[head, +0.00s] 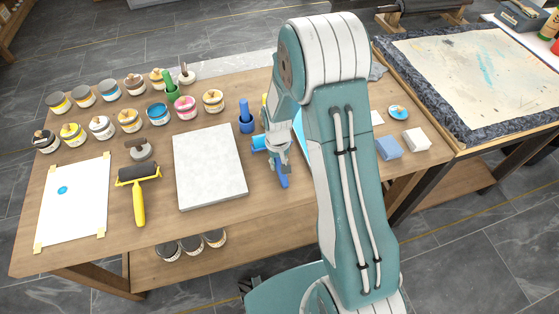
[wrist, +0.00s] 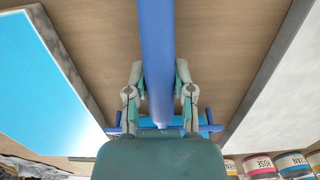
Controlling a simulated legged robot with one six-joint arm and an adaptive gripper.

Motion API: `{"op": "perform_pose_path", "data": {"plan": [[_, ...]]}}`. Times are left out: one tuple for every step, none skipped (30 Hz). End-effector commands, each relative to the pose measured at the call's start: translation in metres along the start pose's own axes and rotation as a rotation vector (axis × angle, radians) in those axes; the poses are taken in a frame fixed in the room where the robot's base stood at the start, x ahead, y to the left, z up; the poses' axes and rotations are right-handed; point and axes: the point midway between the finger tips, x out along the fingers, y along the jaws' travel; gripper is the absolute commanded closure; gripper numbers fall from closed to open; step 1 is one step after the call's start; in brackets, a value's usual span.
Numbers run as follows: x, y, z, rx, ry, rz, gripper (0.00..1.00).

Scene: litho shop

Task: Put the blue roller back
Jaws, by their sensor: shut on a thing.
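The blue roller (head: 283,180) has a blue handle and a light-blue drum; in the head view it is at mid-table, between the pale stone slab (head: 210,165) and my arm. My gripper (head: 278,150) is shut on it. In the wrist view the long blue handle (wrist: 157,50) runs between the two fingers of my gripper (wrist: 159,85), and part of the blue frame shows below. My gripper hides some of the roller. I cannot tell whether the roller touches the table. A light-blue slab (wrist: 40,85) lies on the other side, partly behind my arm in the head view.
A black roller with a yellow handle (head: 138,190) lies left of the stone slab. Several ink cans (head: 158,113) stand at the back left, with a blue upright object (head: 247,118) near the slab. A taped white sheet (head: 75,205) is at left. Blue (head: 389,148) and white blocks are right.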

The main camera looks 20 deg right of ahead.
Motion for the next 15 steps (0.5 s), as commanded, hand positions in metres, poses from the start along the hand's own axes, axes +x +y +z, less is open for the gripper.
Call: {"op": "perform_pose_path", "data": {"plan": [[-0.0004, -0.0016, -0.0004, -0.002, 0.001, 0.001, 1.00], [-0.0004, -0.0018, -0.0004, -0.002, 0.001, 0.001, 1.00], [-0.0004, -0.0016, -0.0004, -0.003, 0.001, 0.001, 1.00], [-0.0004, -0.0012, -0.0004, -0.002, 0.001, 0.000, 1.00], [-0.0004, -0.0005, -0.0004, -0.002, 0.001, 0.000, 1.00], [-0.0003, 0.0006, -0.0004, -0.002, 0.001, -0.001, 1.00], [-0.0001, 0.0009, -0.0004, -0.002, 0.001, -0.002, 1.00], [0.0001, 0.0012, -0.0004, -0.002, 0.001, -0.002, 1.00], [0.0000, 0.0020, -0.0004, -0.002, 0.001, -0.003, 0.51], [0.0000, 0.0027, -0.0004, -0.002, 0.001, -0.004, 0.37], [0.0000, 0.0033, -0.0004, -0.002, 0.001, -0.004, 0.28], [0.0000, 0.0037, -0.0004, -0.002, 0.001, -0.005, 0.28], [0.0000, 0.0038, -0.0004, -0.002, 0.001, -0.005, 0.28], [0.0000, 0.0037, -0.0004, -0.002, 0.001, -0.005, 0.28], [0.0001, 0.0033, -0.0003, -0.002, 0.001, -0.005, 0.28]]}}
